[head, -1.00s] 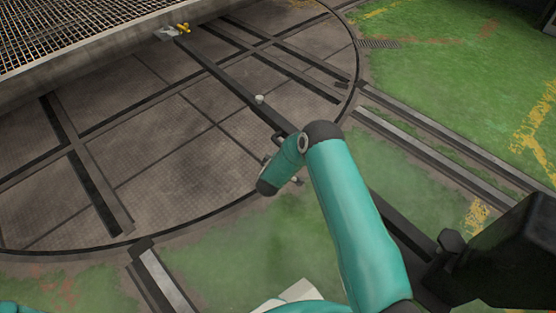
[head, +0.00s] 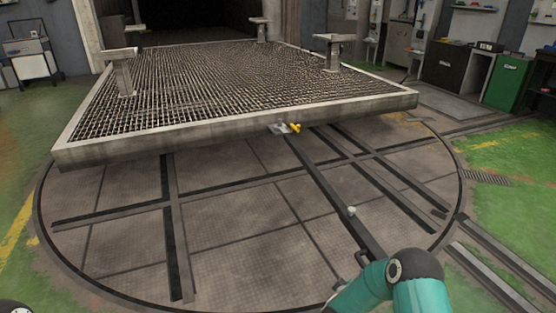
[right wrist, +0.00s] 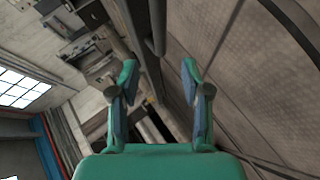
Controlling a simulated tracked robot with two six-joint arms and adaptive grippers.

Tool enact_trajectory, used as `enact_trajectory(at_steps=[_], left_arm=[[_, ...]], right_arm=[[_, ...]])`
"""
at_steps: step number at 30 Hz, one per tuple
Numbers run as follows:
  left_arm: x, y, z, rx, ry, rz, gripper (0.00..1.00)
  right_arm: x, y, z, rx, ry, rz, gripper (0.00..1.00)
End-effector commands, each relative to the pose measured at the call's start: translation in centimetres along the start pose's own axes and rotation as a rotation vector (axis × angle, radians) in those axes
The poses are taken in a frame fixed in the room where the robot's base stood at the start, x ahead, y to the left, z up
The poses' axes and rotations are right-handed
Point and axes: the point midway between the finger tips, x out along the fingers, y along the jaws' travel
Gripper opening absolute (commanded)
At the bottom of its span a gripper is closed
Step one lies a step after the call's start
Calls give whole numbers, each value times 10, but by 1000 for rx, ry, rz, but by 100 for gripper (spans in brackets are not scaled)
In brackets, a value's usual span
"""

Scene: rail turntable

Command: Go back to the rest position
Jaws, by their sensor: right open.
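My right arm (head: 418,292) shows as teal links with a dark joint at the bottom of the head view, over the turntable's near right edge. Its gripper is not clearly seen there. In the right wrist view my right gripper (right wrist: 159,68) has its two teal fingers spread apart, with nothing between them. The wrist view is tilted, with the metal floor on the right and a window and wall on the left. My left gripper is not in view.
A mesh-topped platform (head: 235,125) with short posts stands over the round turntable (head: 240,245). A yellow-handled latch (head: 295,128) sits at its near edge. A small white knob (head: 351,211) stands on a dark rail. Cabinets (head: 449,68) line the back right. Green floor (head: 512,210) is clear at right.

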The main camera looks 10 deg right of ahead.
Motion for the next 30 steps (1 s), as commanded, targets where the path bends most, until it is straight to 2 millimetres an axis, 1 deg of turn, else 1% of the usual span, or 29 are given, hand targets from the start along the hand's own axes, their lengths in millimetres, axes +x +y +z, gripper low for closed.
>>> enact_trajectory(at_steps=[1,2,4,5,8,9,11,12,14,15,18,21,24,27,28,30], left_arm=[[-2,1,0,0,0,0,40],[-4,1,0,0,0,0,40],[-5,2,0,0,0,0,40],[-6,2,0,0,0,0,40],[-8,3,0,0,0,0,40],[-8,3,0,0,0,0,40],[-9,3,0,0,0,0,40],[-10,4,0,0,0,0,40],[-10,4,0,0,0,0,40],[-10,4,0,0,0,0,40],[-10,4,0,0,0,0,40],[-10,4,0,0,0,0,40],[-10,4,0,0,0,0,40],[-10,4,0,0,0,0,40],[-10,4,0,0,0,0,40],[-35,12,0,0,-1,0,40]], right_arm=[[-2,8,-6,6,8,9,48],[-7,12,-7,2,12,5,48],[-20,5,-7,-35,40,-38,48],[-29,-3,-8,-50,60,-79,48],[-68,-44,-6,-9,129,-287,48],[-87,-63,-2,32,140,-390,48],[-121,-91,7,103,132,-553,48],[-145,-108,15,153,107,-661,48],[-181,-130,30,227,44,-811,48],[-203,-142,41,272,-8,-895,48],[-249,-162,66,366,-159,-1056,48],[-285,-173,88,440,-316,-1158,48],[-308,-178,103,513,-461,-1207,48],[-318,-180,110,608,-593,-1208,48],[-318,-180,110,646,-628,-1198,48],[-329,-158,100,652,-626,-1195,48]])
